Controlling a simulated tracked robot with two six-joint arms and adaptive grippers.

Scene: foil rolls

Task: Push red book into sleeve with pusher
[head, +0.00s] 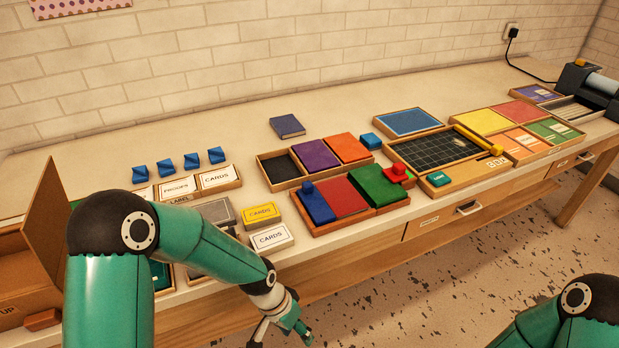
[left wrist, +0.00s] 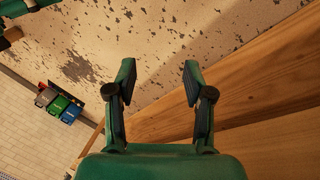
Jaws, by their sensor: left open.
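A flat red piece (head: 343,197), which looks like the red book, lies in a wooden tray (head: 333,229) at the front of the bench. A blue piece (head: 316,206) with a small raised block lies to its left, and a green piece (head: 377,184) to its right. I cannot tell which part is the sleeve or the pusher. My left gripper (head: 281,334) hangs in front of the bench's front edge, apart from the tray and below the bench top. In the left wrist view it (left wrist: 158,70) is open and empty. My right gripper is out of view.
Behind lies a tray with purple (head: 315,155) and orange (head: 348,148) pieces. Cards boxes (head: 270,237) stand left of the red piece's tray. A small red block (head: 399,173) is to its right.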

